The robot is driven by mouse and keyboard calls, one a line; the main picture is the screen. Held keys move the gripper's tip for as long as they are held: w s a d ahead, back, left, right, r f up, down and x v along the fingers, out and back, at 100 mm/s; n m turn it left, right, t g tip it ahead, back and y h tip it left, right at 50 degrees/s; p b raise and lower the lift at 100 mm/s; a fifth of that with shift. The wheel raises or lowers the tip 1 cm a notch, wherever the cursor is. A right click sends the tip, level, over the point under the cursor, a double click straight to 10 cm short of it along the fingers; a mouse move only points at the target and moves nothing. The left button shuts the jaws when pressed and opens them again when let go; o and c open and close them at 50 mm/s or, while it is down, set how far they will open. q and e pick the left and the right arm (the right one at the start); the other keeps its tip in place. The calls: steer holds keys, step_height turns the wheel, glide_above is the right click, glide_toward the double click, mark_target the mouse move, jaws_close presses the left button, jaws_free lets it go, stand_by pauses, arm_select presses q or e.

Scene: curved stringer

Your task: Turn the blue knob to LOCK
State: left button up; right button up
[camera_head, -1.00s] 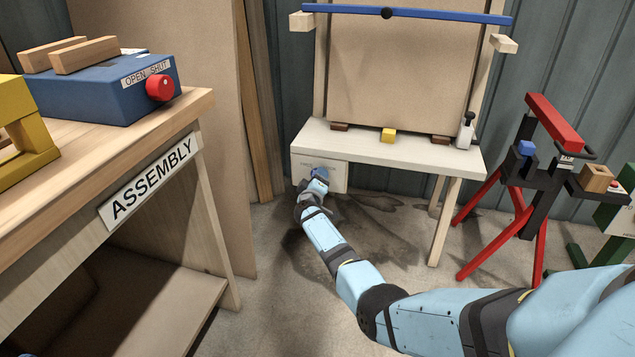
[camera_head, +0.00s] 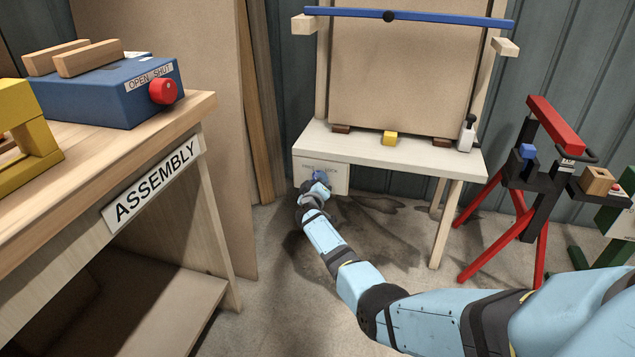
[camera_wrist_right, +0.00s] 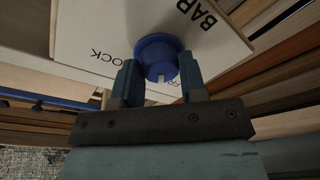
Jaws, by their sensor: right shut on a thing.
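The blue knob (camera_head: 320,176) sits on a white panel (camera_head: 338,182) hanging under the front of a pale bench. It also shows in the right wrist view (camera_wrist_right: 157,52), round, with a pale mark on its near edge. My right gripper (camera_wrist_right: 160,78) is shut on the knob, one finger on each side. In the head view my right gripper (camera_head: 317,185) partly covers the knob. The panel carries dark print: in the wrist view "BAR" and parts of LOCK and FREE can be read. Which word the mark points at I cannot tell. My left gripper is not in view.
An assembly table (camera_head: 170,115) with a blue box (camera_head: 110,92) and red knob stands left. A red-legged stand (camera_head: 530,165) stands right. Floor between is clear.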

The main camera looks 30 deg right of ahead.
arm_select(q)
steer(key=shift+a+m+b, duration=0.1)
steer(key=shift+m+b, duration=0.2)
steer(key=shift+b, duration=0.2)
arm_select(e)
steer(key=m+h, duration=0.1)
steer(key=m, duration=0.7)
steer(key=m+h, duration=0.1)
steer(key=m, duration=0.8)
steer(key=shift+f+g, duration=0.1)
steer(key=shift+g, duration=0.2)
steer(key=shift+m, duration=0.3)
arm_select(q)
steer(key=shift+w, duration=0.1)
arm_select(e)
steer(key=o, duration=0.9)
steer(key=shift+a, duration=0.1)
